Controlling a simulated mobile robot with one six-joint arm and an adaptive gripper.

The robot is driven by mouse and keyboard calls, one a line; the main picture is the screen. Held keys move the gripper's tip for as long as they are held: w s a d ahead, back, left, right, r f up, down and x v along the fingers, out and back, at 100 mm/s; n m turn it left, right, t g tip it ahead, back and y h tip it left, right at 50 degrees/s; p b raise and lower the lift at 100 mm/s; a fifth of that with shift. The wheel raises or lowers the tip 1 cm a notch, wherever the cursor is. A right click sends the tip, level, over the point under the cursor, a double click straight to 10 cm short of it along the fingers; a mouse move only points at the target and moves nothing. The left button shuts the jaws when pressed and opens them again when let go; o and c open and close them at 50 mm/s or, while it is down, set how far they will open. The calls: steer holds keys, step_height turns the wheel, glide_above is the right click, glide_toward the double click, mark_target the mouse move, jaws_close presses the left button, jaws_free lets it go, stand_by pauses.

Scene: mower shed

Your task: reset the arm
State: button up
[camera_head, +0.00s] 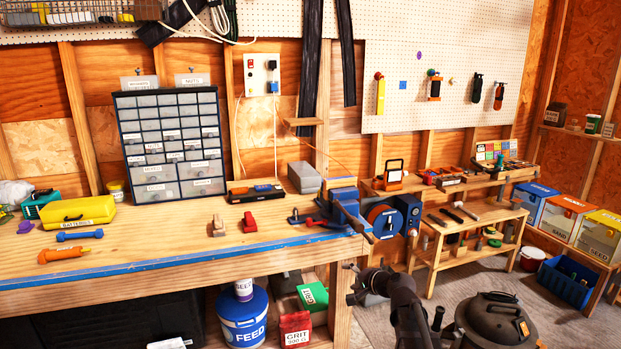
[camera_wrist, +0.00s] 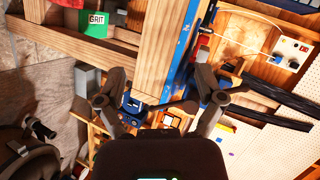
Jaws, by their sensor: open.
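My gripper (camera_head: 354,283) is low in front of the workbench's right end in the head view, beside its front leg. In the wrist view my gripper (camera_wrist: 160,68) has its two fingers spread wide apart. Nothing is between them. The bench leg (camera_wrist: 160,50) and the blue bench edge (camera_wrist: 184,45) show beyond the fingers; I cannot tell whether anything touches. My arm comes up from the bottom of the head view, and its lower part is out of frame.
The workbench (camera_head: 190,270) holds a drawer cabinet (camera_head: 173,145), a yellow case (camera_head: 77,213) and a blue vise (camera_head: 340,205). Below it are a feed bucket (camera_head: 243,320) and grit boxes (camera_head: 295,328). A dark lidded drum (camera_head: 496,320) stands right of my arm. Some floor (camera_head: 460,287) is clear.

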steer(key=s+d+f+n+g+h+p, duration=0.2)
steer(key=s+f+n+g+h, duration=0.1)
steer(key=s, duration=0.9)
steer(key=s+d+f+n+g+h+p, duration=0.2)
steer(key=s+n+g+h, duration=0.3)
steer(key=s, duration=0.7)
steer(key=shift+s+d+f+g+p, duration=0.25)
steer(key=shift+d+f+g, duration=0.3)
steer(key=shift+g, duration=0.65)
